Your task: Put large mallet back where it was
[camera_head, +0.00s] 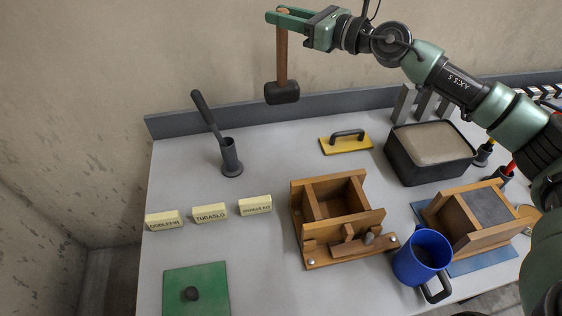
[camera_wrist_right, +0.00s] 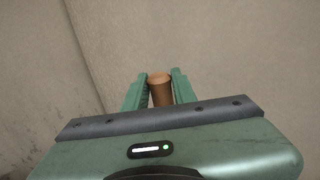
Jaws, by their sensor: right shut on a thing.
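The large mallet has a dark head (camera_head: 282,92) and a brown wooden handle (camera_head: 282,58). It hangs upright, head down, in the air over the back of the table in the head view. My right gripper (camera_head: 281,14) is shut on the top of the handle. In the right wrist view the handle's end (camera_wrist_right: 160,88) sits between the two green fingers (camera_wrist_right: 160,90). My left gripper is not in view.
On the grey table (camera_head: 270,160), a dark holder (camera_head: 231,158) with a tilted tool stands left of the mallet. A yellow float (camera_head: 345,144), a black bin (camera_head: 430,150), wooden moulds (camera_head: 340,215) and a blue jug (camera_head: 421,255) lie right. Labelled blocks (camera_head: 210,213) stand left.

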